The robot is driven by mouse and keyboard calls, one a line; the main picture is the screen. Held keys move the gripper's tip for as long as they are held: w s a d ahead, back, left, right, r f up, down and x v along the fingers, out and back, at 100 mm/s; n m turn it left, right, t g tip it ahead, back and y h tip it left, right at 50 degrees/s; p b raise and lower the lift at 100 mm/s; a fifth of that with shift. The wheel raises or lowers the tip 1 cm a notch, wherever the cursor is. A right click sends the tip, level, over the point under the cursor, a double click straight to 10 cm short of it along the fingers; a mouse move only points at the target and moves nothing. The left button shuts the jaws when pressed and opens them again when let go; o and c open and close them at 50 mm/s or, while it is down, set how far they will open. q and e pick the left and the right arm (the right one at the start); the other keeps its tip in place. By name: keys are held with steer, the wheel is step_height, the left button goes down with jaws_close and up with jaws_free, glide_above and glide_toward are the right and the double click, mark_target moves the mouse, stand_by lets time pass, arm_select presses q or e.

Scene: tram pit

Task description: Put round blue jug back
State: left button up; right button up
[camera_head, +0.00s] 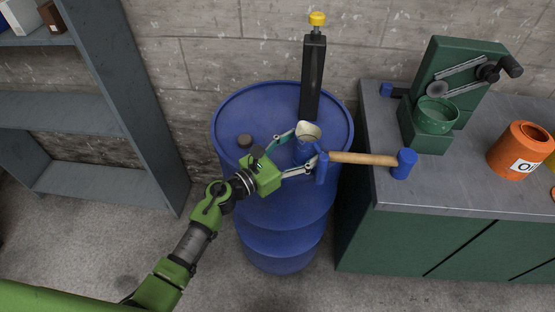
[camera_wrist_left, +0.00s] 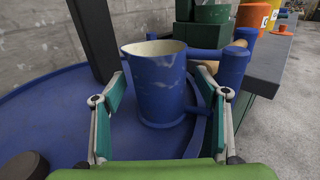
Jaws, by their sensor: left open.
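The round blue jug (camera_head: 305,153) stands upright on the blue barrel (camera_head: 283,215), near its right rim. It has a cream inside and scuffed blue paint; it also shows in the left wrist view (camera_wrist_left: 157,88). My left gripper (camera_head: 301,149) is open, with one finger on each side of the jug. In the left wrist view, gaps show between the fingers (camera_wrist_left: 163,88) and the jug's wall. The jug's handle is on its right, partly behind the right finger. My right gripper is not in view.
A mallet with a wooden handle (camera_head: 362,158) lies just right of the jug, reaching to the workbench (camera_head: 450,195). A black post with a yellow cap (camera_head: 313,75) stands behind the jug. A dark bung (camera_head: 244,141) is on the barrel.

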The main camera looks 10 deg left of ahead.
arm_select(q)
steer(key=b+v, duration=0.2)
steer(key=v, duration=1)
steer(key=shift+s+r+b, duration=0.3)
steer(key=shift+r+b, duration=0.1)
